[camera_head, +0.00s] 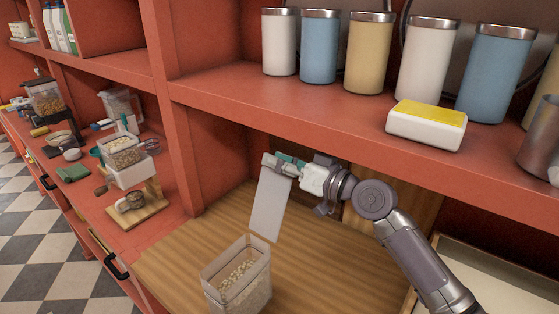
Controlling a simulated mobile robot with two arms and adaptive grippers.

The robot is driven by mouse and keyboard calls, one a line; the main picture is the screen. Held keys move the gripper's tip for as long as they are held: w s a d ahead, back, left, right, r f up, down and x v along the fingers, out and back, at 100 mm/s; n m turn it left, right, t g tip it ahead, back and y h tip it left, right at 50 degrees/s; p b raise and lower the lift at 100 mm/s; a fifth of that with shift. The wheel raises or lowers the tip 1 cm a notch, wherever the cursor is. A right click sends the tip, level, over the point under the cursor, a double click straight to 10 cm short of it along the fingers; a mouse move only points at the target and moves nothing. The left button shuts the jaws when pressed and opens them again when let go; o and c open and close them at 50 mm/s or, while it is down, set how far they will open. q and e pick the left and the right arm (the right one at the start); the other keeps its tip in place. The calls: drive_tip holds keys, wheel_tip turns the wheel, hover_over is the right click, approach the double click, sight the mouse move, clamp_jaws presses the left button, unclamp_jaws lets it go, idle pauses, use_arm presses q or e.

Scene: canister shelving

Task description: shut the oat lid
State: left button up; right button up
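The oat container (242,285) is a clear box with pale oats in it, standing on the wooden surface at the lower middle. A flat white panel (268,205), which looks like its lid, stands steeply upright at the container's back right edge. The container's top is open. My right gripper (282,165) is at the panel's upper edge, beside teal parts. It looks in contact there, but the fingers are too small and overlapped to tell whether they are closed on it. My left gripper is not in view.
A red shelf above holds several metal-lidded canisters (319,47) and a white box with a yellow top (427,124). On the left counter stand a wooden stand with a cup (133,202) and other containers. The wooden surface (180,262) left of the oat container is clear.

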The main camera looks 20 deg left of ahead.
drive_tip(key=shift+c, duration=0.3)
clamp_jaws()
